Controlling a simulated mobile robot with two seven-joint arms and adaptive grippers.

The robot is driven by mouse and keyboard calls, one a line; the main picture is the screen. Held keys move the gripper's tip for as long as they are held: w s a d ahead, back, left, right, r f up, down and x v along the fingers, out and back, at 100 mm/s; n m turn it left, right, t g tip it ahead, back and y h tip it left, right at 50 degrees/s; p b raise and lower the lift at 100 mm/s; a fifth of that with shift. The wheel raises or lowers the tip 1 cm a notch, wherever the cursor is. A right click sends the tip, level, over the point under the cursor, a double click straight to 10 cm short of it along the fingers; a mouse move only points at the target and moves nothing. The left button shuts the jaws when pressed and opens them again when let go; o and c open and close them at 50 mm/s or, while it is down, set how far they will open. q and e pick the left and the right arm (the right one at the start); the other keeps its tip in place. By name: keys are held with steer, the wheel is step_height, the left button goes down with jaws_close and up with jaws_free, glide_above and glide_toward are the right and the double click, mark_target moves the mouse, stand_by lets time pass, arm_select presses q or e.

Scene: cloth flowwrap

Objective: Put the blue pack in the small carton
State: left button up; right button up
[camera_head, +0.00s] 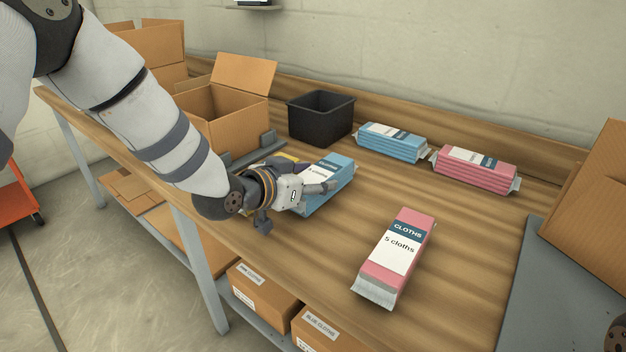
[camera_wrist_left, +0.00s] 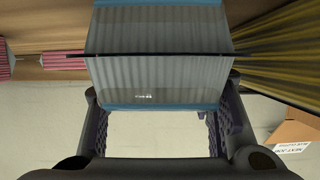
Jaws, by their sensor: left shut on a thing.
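My left gripper (camera_head: 318,187) is shut on a blue pack (camera_head: 338,172) with a white label, over the middle of the table. In the left wrist view the pack's ribbed, clear-wrapped side (camera_wrist_left: 155,65) fills the space between the fingers (camera_wrist_left: 163,118). I cannot tell whether the pack touches the table. An open brown carton (camera_head: 228,120) with a raised flap stands left of the gripper, partly hidden by my left arm. Another blue pack (camera_head: 392,143) lies at the back. My right gripper is not in view.
A black bin (camera_head: 320,118) stands behind the held pack. Pink packs lie at the back right (camera_head: 474,168) and in front (camera_head: 396,258). Another open carton (camera_head: 148,42) is at the far left, and one (camera_head: 592,190) at the right edge. Bare wood lies between the packs.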

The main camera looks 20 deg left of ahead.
arm_select(q)
steer(key=shift+f, duration=0.2)
steer(key=o, duration=1.1)
steer(key=shift+o, duration=0.2)
